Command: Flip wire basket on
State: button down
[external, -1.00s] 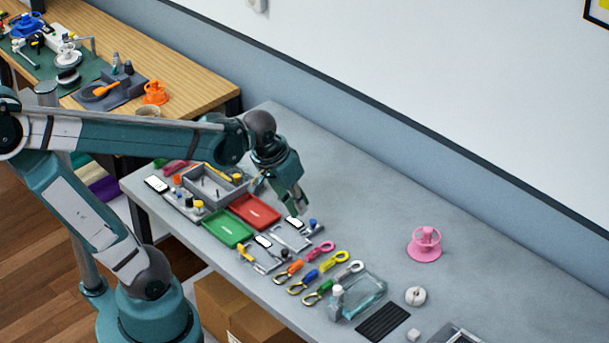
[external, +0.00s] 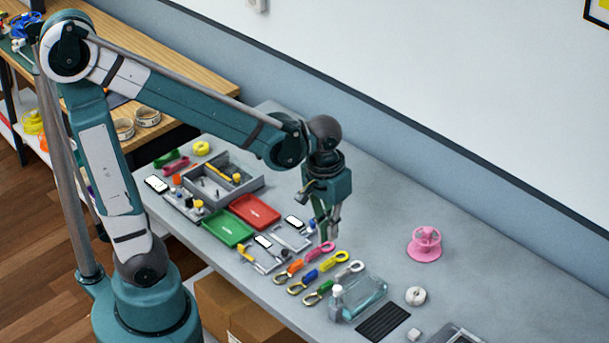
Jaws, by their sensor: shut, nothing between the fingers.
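I cannot make out a wire basket or its switch with certainty. My gripper (external: 327,237) points down over the middle of the grey table, with its fingers together and nothing visible between them. It is just behind the pink-ended clip (external: 322,249) and right of a small grey fixture with a white panel (external: 293,222). A second similar fixture (external: 263,242) is nearer the front edge. Whether the fingertips touch anything is unclear.
A red tray (external: 255,211), a green tray (external: 227,227) and a grey open box (external: 249,191) are to the left. Several coloured clips, a clear bottle (external: 362,299) and a black ribbed pad (external: 383,322) lie to the right. A pink spool (external: 425,244) stands behind, with bare table around it.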

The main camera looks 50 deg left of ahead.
aim_at(335, 286)
jog(key=shift+s+d+f+g+p, duration=0.15)
jog(key=shift+s+d+p, duration=0.1)
jog(key=shift+d, duration=0.5)
jog(key=shift+s+d+f+g+p, duration=0.1)
jog(key=shift+d+f+g+p, duration=0.1)
jog(key=shift+d, duration=0.5)
jog(key=shift+f, duration=0.1)
jog(key=shift+w+f, duration=0.1)
jog(key=shift+f, duration=6.75)
jog(key=shift+f+b, duration=0.15)
jog(key=shift+b, duration=0.25)
